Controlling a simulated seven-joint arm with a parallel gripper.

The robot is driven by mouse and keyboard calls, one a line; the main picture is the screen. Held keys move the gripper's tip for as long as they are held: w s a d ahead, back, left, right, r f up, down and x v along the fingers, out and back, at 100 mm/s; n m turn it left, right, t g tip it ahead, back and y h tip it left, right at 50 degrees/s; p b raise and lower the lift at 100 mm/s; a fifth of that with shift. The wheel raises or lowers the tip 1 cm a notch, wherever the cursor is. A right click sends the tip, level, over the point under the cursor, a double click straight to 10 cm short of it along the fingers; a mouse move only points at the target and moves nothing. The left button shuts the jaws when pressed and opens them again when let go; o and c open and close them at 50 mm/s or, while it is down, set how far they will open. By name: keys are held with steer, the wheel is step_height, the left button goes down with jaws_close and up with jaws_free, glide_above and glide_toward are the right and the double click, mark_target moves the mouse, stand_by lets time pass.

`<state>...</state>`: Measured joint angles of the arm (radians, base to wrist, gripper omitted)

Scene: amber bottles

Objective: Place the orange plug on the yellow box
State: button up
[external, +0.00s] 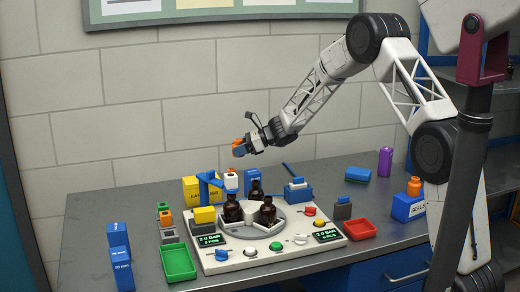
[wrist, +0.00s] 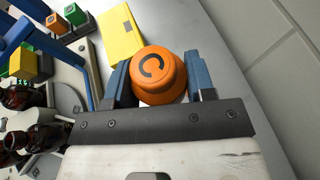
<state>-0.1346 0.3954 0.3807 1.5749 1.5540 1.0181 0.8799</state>
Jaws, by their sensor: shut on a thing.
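My gripper (external: 240,148) is raised above the back of the table, clear of the surface. In the wrist view its blue fingers (wrist: 159,82) are shut on the sides of the orange plug (wrist: 158,72), which has a dark C-shaped mark on its top. In the external view the plug is mostly hidden, with a little orange showing at the fingers. The yellow box (external: 190,189) stands at the back left of the table, partly hidden by a blue bracket. In the wrist view the yellow box (wrist: 121,38) lies beyond the plug, up and to the left.
A round station with amber bottles (external: 267,211) stands in front, with a blue bracket (external: 212,181) beside the yellow box. Green (external: 178,262) and red (external: 357,229) trays flank it. Small capped blocks (external: 166,219) stand left of the station. A wall rises behind the table.

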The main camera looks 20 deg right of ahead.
steer(key=s+a+r+n+g, duration=0.1)
steer(key=s+a+r, duration=0.1)
steer(key=a, duration=0.5)
steer(key=s+a+r+n+g, duration=0.1)
steer(key=s+a+r, duration=0.1)
steer(key=a, duration=0.6)
steer(key=shift+s+a+r+g, duration=0.25)
steer(key=shift+r+g, duration=0.05)
steer(key=shift+r, duration=0.3)
steer(key=shift+f, duration=3.15)
steer(key=shift+f, duration=1.85)
steer(key=shift+f, duration=0.15)
steer(key=o, duration=0.9)
